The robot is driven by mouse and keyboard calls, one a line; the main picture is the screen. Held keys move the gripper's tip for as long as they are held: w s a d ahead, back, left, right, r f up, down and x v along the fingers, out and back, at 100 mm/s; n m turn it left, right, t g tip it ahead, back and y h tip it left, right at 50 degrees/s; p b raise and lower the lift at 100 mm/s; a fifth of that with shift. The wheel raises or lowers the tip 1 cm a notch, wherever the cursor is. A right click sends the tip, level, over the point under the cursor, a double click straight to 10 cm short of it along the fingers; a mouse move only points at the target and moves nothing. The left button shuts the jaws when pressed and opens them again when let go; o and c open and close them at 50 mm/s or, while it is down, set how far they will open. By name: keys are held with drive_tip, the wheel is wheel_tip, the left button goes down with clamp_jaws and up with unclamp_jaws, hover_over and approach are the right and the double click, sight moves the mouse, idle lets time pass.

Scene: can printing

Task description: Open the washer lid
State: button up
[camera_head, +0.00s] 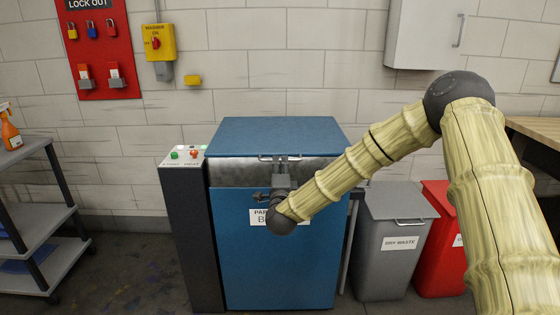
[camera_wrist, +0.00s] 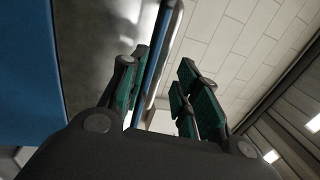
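The washer (camera_head: 250,265) is a blue box with a white label partly hidden by my arm. Its blue lid (camera_head: 280,133) lies across the top, above a grey metal band; whether it is slightly raised I cannot tell. A thin handle bar (camera_head: 266,159) runs along the lid's front edge. My gripper (camera_head: 281,166) is at the front of the lid, at the handle. In the wrist view my gripper (camera_wrist: 162,85) has its green-padded fingers apart. A pale bar (camera_wrist: 173,40) with a blue edge passes between them, closer to the left finger; the right finger stands clear of it.
A dark control column (camera_head: 190,235) with green and red buttons stands left of the washer. A grey dry-waste bin (camera_head: 385,270) and a red bin (camera_head: 440,255) stand to the right. A shelf cart (camera_head: 50,255) is at far left. The wall is behind.

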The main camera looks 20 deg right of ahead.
sight(280, 160)
drive_tip(key=shift+x, duration=2)
clamp_jaws()
